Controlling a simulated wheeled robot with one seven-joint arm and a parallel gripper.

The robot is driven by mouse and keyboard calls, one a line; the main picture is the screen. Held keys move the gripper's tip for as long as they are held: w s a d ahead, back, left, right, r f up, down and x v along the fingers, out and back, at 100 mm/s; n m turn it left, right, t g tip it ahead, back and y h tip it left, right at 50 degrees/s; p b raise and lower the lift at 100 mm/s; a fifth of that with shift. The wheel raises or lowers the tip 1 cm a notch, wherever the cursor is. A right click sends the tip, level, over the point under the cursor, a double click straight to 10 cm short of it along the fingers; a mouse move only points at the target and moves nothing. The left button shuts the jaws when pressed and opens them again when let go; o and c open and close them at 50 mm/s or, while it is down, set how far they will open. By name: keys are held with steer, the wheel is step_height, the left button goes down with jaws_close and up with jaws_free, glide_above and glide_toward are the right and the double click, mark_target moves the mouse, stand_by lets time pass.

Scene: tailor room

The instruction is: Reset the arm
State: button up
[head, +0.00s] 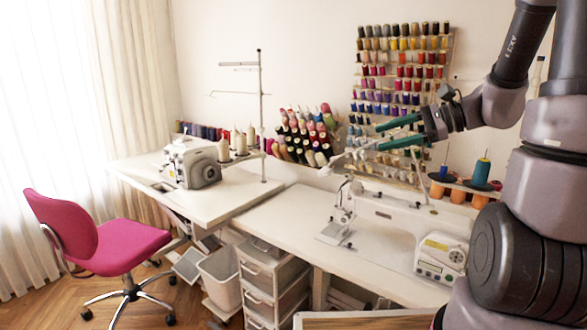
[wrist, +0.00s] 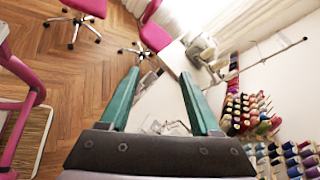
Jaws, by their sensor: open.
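My gripper (head: 375,136) has two green fingers and shows at the right of the head view, pointing left. It is held in the air above the long white sewing table (head: 287,220), in front of the thread rack. In the wrist view my gripper (wrist: 157,95) has its fingers spread apart, with nothing between them. The fingers touch nothing that I can see.
A white sewing machine (head: 400,222) stands below my gripper, and another machine (head: 192,163) stands on the left table. Several thread spools (head: 400,72) hang on the wall rack behind. A pink chair (head: 95,240) stands at the left. A thread stand (head: 261,110) rises between.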

steer(key=s+a+r+n+g+h, duration=0.2)
steer(key=s+n+h, duration=0.45)
steer(key=s, duration=0.35)
steer(key=s+d+r+n+t+h, duration=0.2)
steer(key=d+r+n+t+h, duration=0.2)
steer(key=r+n, duration=0.1)
steer(key=shift+v, duration=0.8)
steer(key=shift+d, duration=0.15)
